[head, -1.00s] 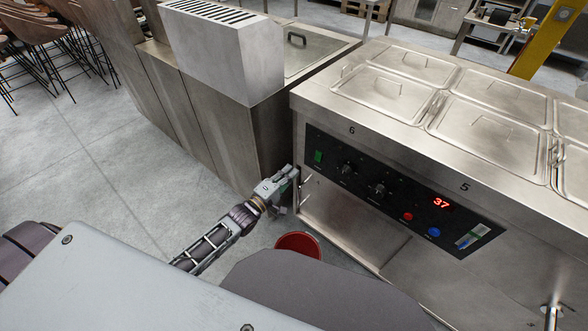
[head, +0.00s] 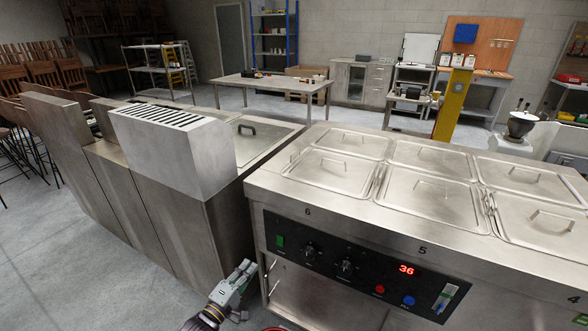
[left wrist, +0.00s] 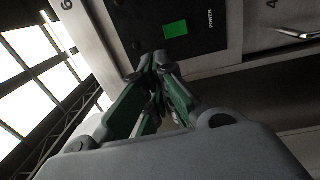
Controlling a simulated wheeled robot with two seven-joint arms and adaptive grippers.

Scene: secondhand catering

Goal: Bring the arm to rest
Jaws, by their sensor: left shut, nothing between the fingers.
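My left gripper (head: 243,282) shows at the bottom of the head view, beside the near left corner of the steel bain-marie counter (head: 350,217). Its fingers are shut with nothing between them. In the left wrist view the shut fingertips (left wrist: 158,62) point toward the black control panel (left wrist: 180,25) and its green power switch (left wrist: 175,29). I cannot tell if they touch the counter. My right gripper is not in view.
The control panel (head: 335,262) has knobs, buttons and a red display reading 36. Lidded pans fill the counter top. A steel cabinet run (head: 160,215) stands to the left. A red bucket (head: 274,329) barely shows below. Open grey floor (head: 70,255) lies at left.

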